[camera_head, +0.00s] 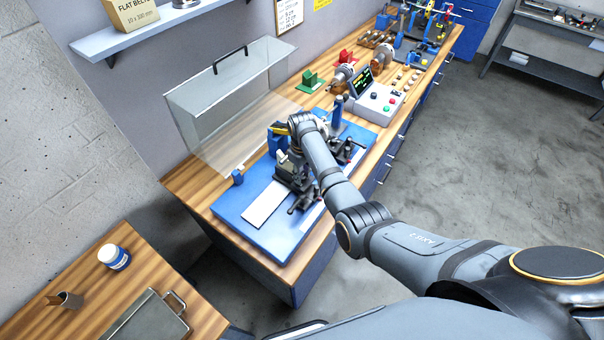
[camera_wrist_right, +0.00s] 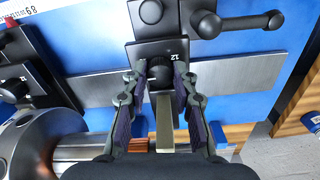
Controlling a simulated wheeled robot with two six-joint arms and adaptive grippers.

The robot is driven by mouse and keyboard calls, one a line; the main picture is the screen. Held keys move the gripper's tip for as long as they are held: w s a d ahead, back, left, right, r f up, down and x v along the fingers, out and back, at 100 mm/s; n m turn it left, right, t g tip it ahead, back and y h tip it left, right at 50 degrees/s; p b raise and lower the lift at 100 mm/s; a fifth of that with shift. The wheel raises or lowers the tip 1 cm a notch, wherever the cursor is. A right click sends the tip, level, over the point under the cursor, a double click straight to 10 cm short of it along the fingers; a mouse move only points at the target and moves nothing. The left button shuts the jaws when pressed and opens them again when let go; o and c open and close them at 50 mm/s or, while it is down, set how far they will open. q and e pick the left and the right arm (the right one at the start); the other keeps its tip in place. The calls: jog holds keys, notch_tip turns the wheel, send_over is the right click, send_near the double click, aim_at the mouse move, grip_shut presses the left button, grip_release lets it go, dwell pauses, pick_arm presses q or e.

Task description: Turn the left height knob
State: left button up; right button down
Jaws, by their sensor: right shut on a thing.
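The balancing machine stands on a blue base (camera_head: 233,208) on the wooden bench, with dark pedestals around a pale metal rail (camera_head: 265,204). In the right wrist view, a black pedestal block marked 12 (camera_wrist_right: 165,52) stands over the steel rail (camera_wrist_right: 235,73). My right gripper (camera_wrist_right: 162,76) is shut at this block, its fingertips either side of a dark round knob (camera_wrist_right: 160,72), mostly hidden between them. A similar dark knob (camera_wrist_right: 14,88) sits on the other pedestal, at left. My left gripper is out of view.
A clear guard with a black handle (camera_head: 231,58) stands behind the machine. A control box (camera_head: 372,103) is further along the bench. In the wrist view, a shiny metal rotor part (camera_wrist_right: 38,130) lies close to the gripper, and a black lever (camera_wrist_right: 240,24) is beyond.

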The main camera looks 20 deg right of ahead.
jog(key=shift+m, duration=1.6)
jog(key=c, duration=1.1)
grip_release()
jog(key=shift+o, duration=0.2)
notch_tip(320, 180, up, 12)
